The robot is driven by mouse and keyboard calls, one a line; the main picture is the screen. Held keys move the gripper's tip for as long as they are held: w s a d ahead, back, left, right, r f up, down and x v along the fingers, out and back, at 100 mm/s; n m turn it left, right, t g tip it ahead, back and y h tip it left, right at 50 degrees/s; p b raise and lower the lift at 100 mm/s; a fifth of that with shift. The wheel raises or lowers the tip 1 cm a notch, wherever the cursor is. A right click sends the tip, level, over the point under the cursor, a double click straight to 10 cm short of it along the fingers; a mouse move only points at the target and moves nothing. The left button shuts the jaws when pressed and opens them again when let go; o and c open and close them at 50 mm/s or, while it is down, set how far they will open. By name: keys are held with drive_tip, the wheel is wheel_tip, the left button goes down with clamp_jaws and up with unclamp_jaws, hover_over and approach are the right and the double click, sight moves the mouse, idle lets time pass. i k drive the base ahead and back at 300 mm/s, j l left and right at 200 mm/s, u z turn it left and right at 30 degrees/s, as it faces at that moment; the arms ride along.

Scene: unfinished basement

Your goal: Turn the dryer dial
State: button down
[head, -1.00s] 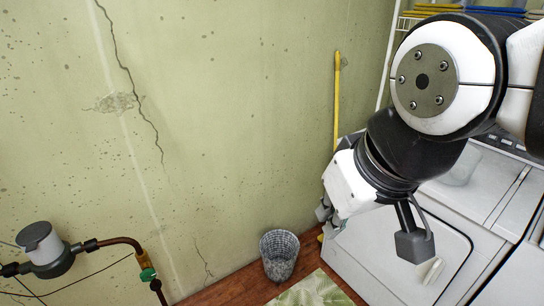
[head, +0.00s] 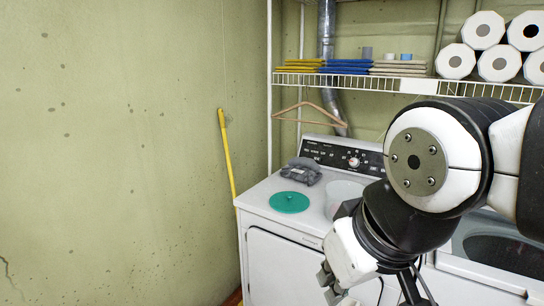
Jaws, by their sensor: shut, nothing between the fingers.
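The white dryer (head: 285,259) stands against the back wall in the head view. Its dark control panel (head: 325,153) runs along the back of its top. The round dial (head: 354,162) sits on the panel, pale and knob-shaped, with white marks around it. My gripper (head: 328,288) is low in front of the dryer, well below the dial and apart from it. Its fingers look shut and empty, and they are small and partly hidden by the wrist. My arm covers the right end of the panel.
A grey folded cloth (head: 301,171), a teal disc (head: 289,202) and a whitish translucent container (head: 345,190) rest on the dryer top. A wire shelf (head: 400,84) with folded cloths and paper rolls hangs above, with a hanger (head: 310,112) below it. A yellow pole (head: 227,155) leans at the left wall.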

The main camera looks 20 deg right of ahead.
sight(354, 162)
drive_tip(key=z, duration=0.95)
drive_tip(key=i+j+u, duration=0.1)
drive_tip(key=i, duration=0.25)
drive_tip(key=i+j+u, duration=0.1)
drive_tip(key=i+j, duration=0.2)
drive_tip(key=i+j+u, duration=0.1)
drive_tip(key=i, duration=0.3)
